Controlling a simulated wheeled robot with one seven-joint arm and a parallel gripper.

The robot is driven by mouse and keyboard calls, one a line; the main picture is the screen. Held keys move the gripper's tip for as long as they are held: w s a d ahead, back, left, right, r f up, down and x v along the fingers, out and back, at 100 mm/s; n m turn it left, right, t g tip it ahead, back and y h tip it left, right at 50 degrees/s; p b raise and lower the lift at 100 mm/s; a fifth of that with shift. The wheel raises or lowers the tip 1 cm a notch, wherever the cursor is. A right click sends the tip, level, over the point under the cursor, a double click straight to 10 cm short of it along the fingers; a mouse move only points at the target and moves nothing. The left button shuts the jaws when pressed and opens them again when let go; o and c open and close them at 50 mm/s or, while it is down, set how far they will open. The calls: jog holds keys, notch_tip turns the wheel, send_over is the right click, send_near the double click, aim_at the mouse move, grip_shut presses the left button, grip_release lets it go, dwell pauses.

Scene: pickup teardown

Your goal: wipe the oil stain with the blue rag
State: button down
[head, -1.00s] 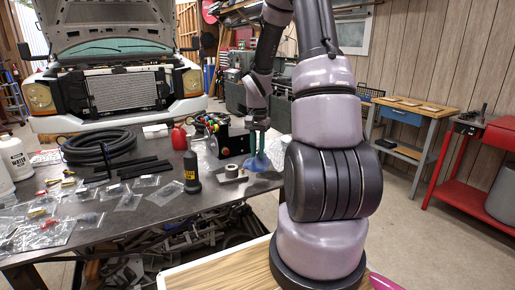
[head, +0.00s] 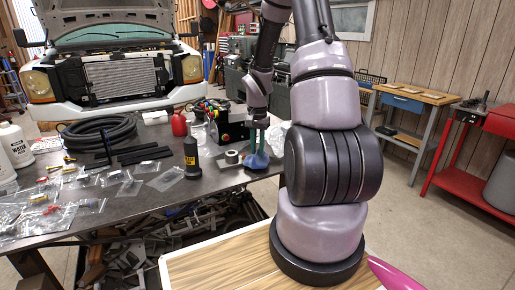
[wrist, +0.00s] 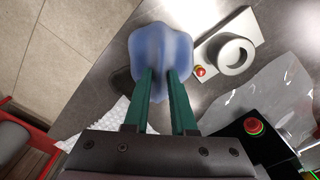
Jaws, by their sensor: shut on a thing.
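The blue rag (head: 257,161) hangs from my gripper (head: 258,143) at the right end of the dark workbench. In the wrist view the blue rag (wrist: 160,48) spreads out beyond the green fingers of my gripper (wrist: 160,76), which are shut on its middle. In the head view its lower edge is at the bench top; I cannot tell how firmly it touches. A dark patch (wrist: 124,82), likely the oil stain, shows at the rag's left edge in the wrist view. The rag may hide more of it. The stain cannot be made out in the head view.
A grey ring on a plate (wrist: 232,52) and a red button are close to the rag's right in the wrist view. A black control box (head: 232,120), a dark bottle (head: 191,158), bubble wrap (wrist: 100,118) and a clear bag (wrist: 265,95) are nearby. The bench edge is close.

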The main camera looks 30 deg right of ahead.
jog(key=shift+f, duration=0.2)
jog(key=shift+w+d+r, duration=0.1)
jog(key=shift+d, duration=1.75)
jog(key=shift+w+d+f, duration=0.1)
jog(key=shift+d+f, duration=0.1)
jog(key=shift+d, duration=1.55)
jog(key=shift+d+f, duration=0.15)
jog(key=shift+d, duration=1.6)
jog(key=shift+f, duration=0.1)
jog(key=shift+a, duration=0.1)
